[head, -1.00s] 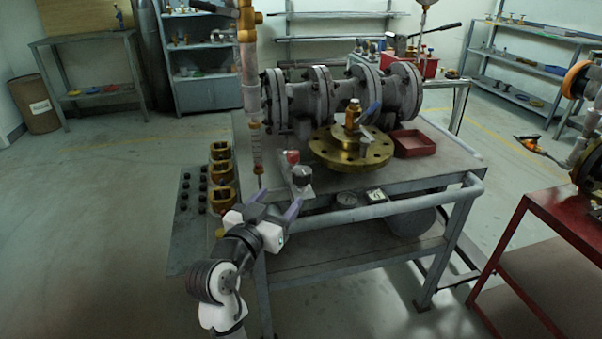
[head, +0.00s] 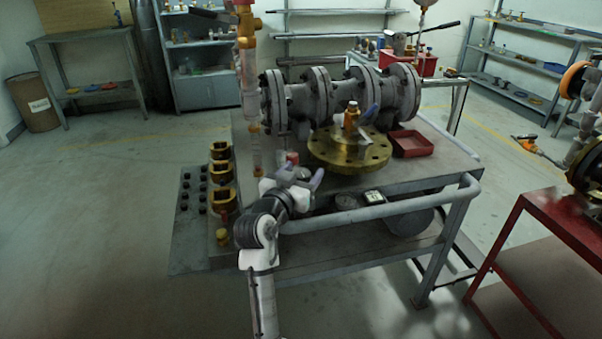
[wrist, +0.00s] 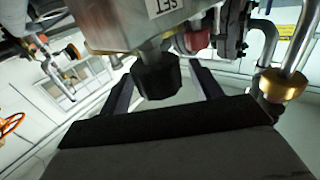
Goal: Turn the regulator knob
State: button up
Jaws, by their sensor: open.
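The black regulator knob (wrist: 157,80) hangs below a grey metal body (wrist: 115,25) with a "SET" label in the wrist view. My gripper (wrist: 160,72) is open, with one finger on each side of the knob. A gap shows at both sides, clearest on the right. In the head view my gripper (head: 297,175) is at the near left edge of the workbench and hides most of the regulator. Only a small red part (head: 292,157) shows above it. The knob itself is hidden there.
The grey workbench (head: 440,172) carries a flanged pipe assembly (head: 325,97), a brass flange (head: 350,152) and a red tray (head: 411,143). A vertical pipe (head: 249,85) stands just left of my gripper. A rail (head: 385,210) runs along the bench front. Open floor lies left.

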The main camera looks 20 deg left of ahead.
jog(key=shift+c, duration=0.3)
jog(key=c, duration=0.9)
jog(key=shift+f+m+h+b, duration=0.3)
jog(key=shift+m+h+b, duration=0.2)
jog(key=shift+h+b, duration=0.5)
jog(key=shift+r+m+g+h+b, duration=0.1)
jog(key=shift+m+g+h+b, duration=0.2)
jog(key=shift+m+h+b, duration=0.55)
jog(key=shift+r+m+h+b, duration=0.2)
jog(key=shift+m+h+b, duration=0.05)
jog(key=shift+h+b, duration=0.35)
jog(key=o, duration=1)
jog(key=shift+c, duration=0.2)
